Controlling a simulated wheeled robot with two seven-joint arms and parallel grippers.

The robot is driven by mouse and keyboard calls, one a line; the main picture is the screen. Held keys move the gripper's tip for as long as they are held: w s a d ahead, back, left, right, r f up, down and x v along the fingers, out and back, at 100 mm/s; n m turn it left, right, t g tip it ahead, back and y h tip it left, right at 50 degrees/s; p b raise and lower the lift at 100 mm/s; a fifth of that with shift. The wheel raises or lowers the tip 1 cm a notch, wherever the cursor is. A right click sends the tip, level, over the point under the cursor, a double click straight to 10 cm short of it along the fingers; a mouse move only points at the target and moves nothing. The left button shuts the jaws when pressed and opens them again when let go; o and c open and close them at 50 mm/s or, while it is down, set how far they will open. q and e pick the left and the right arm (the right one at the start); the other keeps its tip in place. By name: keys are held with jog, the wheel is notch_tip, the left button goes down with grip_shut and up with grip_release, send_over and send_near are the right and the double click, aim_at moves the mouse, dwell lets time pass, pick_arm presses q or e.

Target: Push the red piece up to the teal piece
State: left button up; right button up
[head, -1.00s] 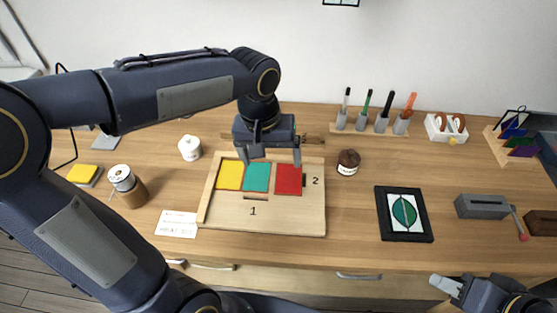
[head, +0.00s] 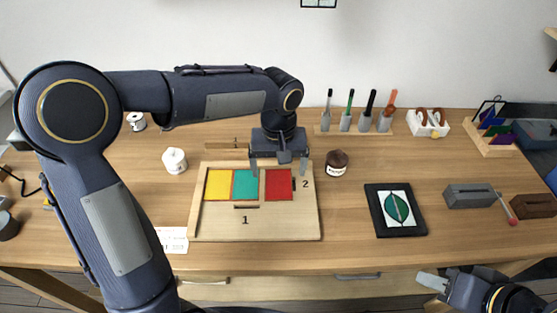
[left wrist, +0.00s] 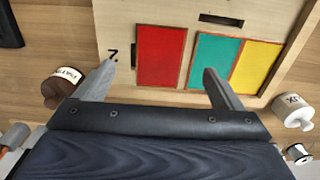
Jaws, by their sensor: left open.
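The red piece (head: 279,184) lies flat on the wooden board (head: 275,225), right of the teal piece (head: 245,184). A narrow strip of bare board separates them; it also shows in the left wrist view between the red piece (left wrist: 162,57) and teal piece (left wrist: 218,55). A yellow piece (head: 217,185) lies left of the teal one. My left gripper (head: 279,168) is open and empty at the board's far edge, its fingers apart on either side of the red piece as seen from the wrist. Contact cannot be told. My right gripper (head: 436,281) is at the lower right, partly cut off.
A brown jar (head: 337,162) stands right of the board, and a white jar (head: 174,160) to its left. A pen holder (head: 354,131) stands at the back. A black-framed leaf picture (head: 395,210) lies on the right. The board's front part is clear.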

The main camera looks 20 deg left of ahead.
aim_at(279, 190)
pick_arm(q)
jog(key=shift+f, duration=2.9)
jog(key=shift+s, duration=0.1)
jog(key=shift+f, duration=0.15)
jog(key=c, duration=1.1)
